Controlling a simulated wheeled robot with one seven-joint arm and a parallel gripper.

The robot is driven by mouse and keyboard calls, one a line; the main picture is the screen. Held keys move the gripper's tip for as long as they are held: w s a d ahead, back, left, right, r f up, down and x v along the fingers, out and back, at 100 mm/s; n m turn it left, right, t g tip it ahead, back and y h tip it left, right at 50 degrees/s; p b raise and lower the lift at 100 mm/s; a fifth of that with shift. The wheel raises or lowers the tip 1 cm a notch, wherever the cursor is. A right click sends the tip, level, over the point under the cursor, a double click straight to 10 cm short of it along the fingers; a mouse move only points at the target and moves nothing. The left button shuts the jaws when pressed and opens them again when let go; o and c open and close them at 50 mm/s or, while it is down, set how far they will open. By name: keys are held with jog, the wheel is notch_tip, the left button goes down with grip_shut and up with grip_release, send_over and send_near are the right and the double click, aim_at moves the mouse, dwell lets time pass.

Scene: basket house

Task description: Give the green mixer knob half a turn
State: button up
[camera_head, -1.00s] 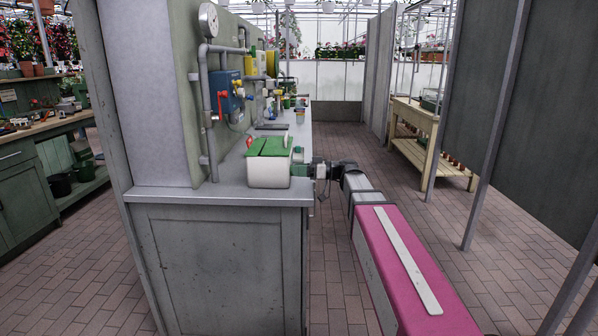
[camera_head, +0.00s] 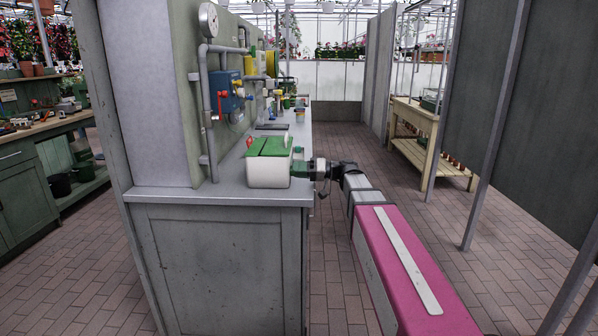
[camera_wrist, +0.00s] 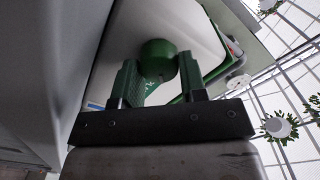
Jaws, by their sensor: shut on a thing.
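The mixer (camera_head: 268,174) is a white box with a green top. It stands on the near end of the grey counter. In the wrist view its white side (camera_wrist: 178,22) fills the middle, tilted in the picture. The round green mixer knob (camera_wrist: 158,52) sticks out of that side. My gripper (camera_wrist: 159,70) has one green finger on each side of the knob and is shut on it. In the head view my gripper (camera_head: 301,169) meets the mixer's right side, and the knob cannot be made out there.
The grey counter (camera_head: 220,194) runs away from me beside a panel with pipes, a gauge (camera_head: 208,20) and a blue box (camera_head: 229,92). The brick aisle (camera_head: 345,135) to the right is open. A wooden table (camera_head: 414,115) stands beyond it.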

dwell(0.3)
jog(key=o, duration=0.9)
jog(key=d, duration=1.1)
jog(key=shift+s, duration=0.2)
